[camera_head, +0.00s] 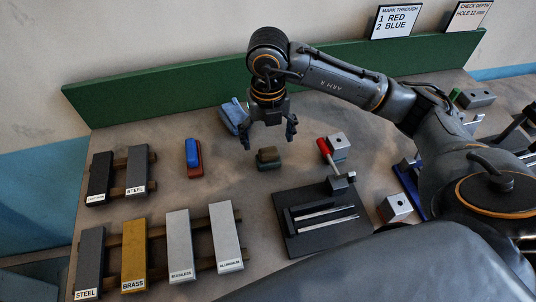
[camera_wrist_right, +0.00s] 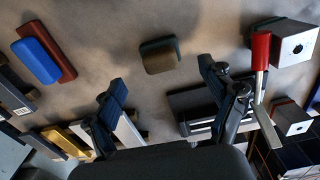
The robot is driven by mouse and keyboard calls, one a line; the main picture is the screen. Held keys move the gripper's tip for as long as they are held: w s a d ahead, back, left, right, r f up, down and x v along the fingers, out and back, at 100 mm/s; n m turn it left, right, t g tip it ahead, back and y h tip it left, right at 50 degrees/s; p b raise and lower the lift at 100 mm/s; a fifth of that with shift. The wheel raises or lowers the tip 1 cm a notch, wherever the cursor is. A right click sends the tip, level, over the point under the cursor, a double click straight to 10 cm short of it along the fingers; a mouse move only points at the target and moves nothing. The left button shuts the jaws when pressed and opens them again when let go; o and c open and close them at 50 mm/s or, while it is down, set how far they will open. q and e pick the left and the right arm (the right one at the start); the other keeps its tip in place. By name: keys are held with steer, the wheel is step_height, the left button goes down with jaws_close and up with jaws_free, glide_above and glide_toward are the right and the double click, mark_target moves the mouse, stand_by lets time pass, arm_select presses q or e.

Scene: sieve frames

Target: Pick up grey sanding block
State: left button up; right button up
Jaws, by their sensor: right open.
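A small dull grey-brown block with a dark grey-green side (camera_head: 268,158), which looks like the grey sanding block, lies on the bench. It also shows in the right wrist view (camera_wrist_right: 160,57), above and between the fingertips. My right gripper (camera_head: 269,138) points down with its fingers spread and empty. In the head view it appears just behind and above the block, not touching it. It also shows in the right wrist view (camera_wrist_right: 163,80). The block is unobstructed in both views. My left gripper is not in view.
A blue block on a red one (camera_head: 193,155) lies to the left. A blue-grey object (camera_head: 234,116) sits behind the gripper. A metal block (camera_head: 338,146) with a red-handled tool (camera_head: 325,150) and a dark fixture (camera_head: 300,240) stand right. Labelled bars, including brass (camera_head: 134,250), fill the front left.

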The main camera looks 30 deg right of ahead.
mark_target(268, 149)
steer(key=shift+f, duration=0.6)
step_height(268, 149, down, 4)
steer(key=shift+s+f+p, duration=0.1)
steer(key=shift+f+p, duration=0.1)
steer(key=shift+p, duration=0.75)
steer(key=shift+f, duration=0.3)
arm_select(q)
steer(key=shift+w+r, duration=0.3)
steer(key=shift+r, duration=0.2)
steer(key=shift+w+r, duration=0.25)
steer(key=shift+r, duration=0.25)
arm_select(e)
steer(key=c, duration=1.4)
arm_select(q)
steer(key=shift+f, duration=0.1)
arm_select(e)
steer(key=shift+o, duration=0.2)
steer(key=shift+r, duration=0.1)
